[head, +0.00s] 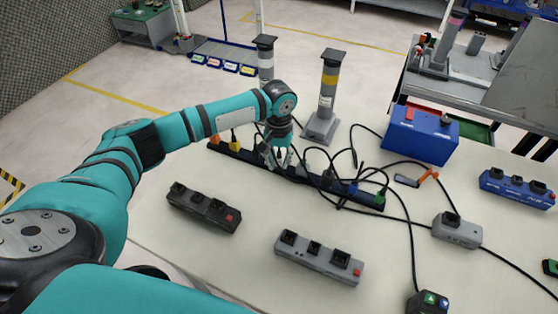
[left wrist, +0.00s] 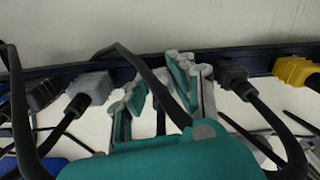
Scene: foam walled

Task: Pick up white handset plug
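A long dark power strip (head: 335,186) lies on the table with several plugs in it. It also runs across the left wrist view (left wrist: 150,70). A pale grey-white plug (left wrist: 92,84) sits in the strip left of my left gripper (left wrist: 158,85) in that view. I cannot read a label that marks it as the handset plug. The fingers look open, apart from the pale plug, close to the strip. A black cable crosses in front of them. In the head view my left gripper (head: 275,158) is down at the strip, partly hidden among cables. My right gripper is not in view.
A dark grey plug (left wrist: 230,74) and a yellow plug (left wrist: 293,71) stand on the gripper's other side. Loose black cables loop around it. Two posts, a blue box (head: 420,135), and black (head: 203,207) and grey (head: 318,257) socket blocks stand nearby.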

